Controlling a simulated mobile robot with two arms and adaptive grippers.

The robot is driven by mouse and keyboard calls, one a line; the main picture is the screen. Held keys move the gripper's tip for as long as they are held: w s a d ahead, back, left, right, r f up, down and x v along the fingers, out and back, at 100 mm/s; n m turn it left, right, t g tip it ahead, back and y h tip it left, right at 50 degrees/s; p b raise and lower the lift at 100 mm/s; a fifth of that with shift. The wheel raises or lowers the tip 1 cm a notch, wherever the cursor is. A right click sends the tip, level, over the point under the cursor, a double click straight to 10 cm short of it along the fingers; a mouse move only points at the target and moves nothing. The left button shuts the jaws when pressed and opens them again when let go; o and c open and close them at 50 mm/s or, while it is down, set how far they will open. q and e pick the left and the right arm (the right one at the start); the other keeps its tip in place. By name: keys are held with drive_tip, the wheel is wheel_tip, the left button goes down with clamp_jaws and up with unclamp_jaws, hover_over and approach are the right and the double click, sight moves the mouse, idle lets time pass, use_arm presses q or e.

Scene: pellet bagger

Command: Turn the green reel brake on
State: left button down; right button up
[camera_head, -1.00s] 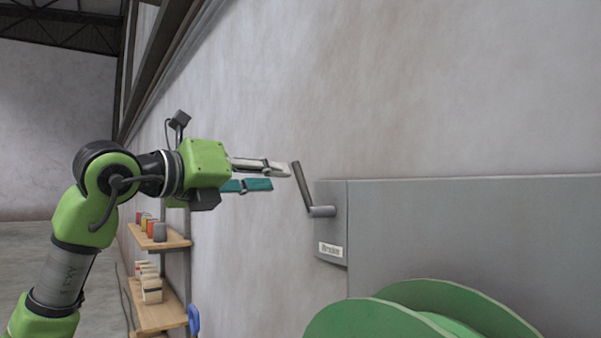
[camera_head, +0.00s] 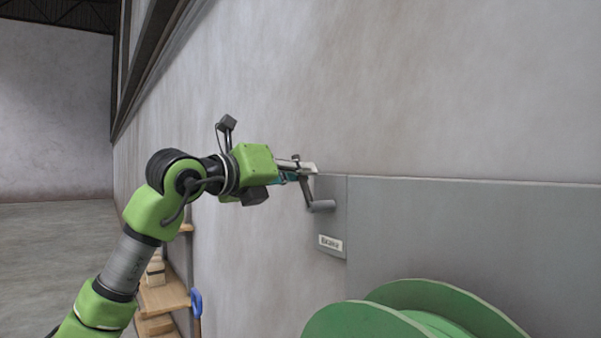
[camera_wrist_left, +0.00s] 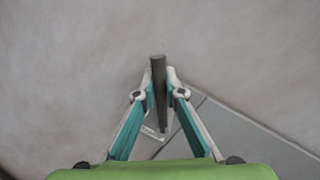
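The brake is a grey lever with a crank-shaped handle (camera_head: 306,193) and a round pivot (camera_head: 322,206), on the side of a grey panel. A "Brake" label (camera_head: 330,243) sits below the pivot. The handle leans up and to the left. My left gripper (camera_head: 305,175) is at the handle's upper part, its fingers closed in around it. In the left wrist view the dark bar of the handle (camera_wrist_left: 158,85) stands between the two fingertips (camera_wrist_left: 159,78), which appear to press on it from both sides. The handle's tip is partly hidden in the head view. My right gripper is not in view.
A green reel (camera_head: 425,318) stands at the bottom right, in front of the grey panel (camera_head: 460,230). The plain wall is behind. Wooden shelves (camera_head: 163,298) and a blue-handled tool (camera_head: 196,302) are at lower left, behind my arm.

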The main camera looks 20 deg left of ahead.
sight(314, 203)
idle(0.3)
use_arm(q)
drive_tip(key=shift+s+d+r+m+b, duration=0.2)
drive_tip(key=shift+s+d+m+b, duration=0.3)
drive_tip(key=shift+m+b, duration=0.5)
drive_tip(key=m+b, duration=0.1)
drive_tip(key=s+d+m, duration=0.1)
drive_tip(key=m, duration=0.1)
drive_tip(key=d+m+h+b, duration=0.1)
drive_tip(key=m, duration=0.1)
drive_tip(key=shift+s+d+r+t+b, duration=0.15)
drive_tip(key=shift+s+d+t+b, duration=0.05)
drive_tip(key=shift+s+t+b, duration=0.2)
drive_tip(key=shift+s+d+f+m+h+b, duration=0.1)
drive_tip(key=shift+s+d+m+h+b, duration=0.3)
drive_tip(key=shift+m, duration=0.65)
drive_tip(key=shift+s+d+f+m+h+b, duration=0.2)
drive_tip(key=shift+d+m+h+b, duration=0.25)
drive_tip(key=shift+m, duration=0.55)
drive_tip(key=shift+s+d+f+m+h+b, duration=0.1)
drive_tip(key=shift+s+d+m+h+b, duration=0.35)
drive_tip(key=shift+m, duration=0.6)
drive_tip(key=shift+w, duration=0.15)
drive_tip(key=c, duration=2.1)
unclamp_jaws()
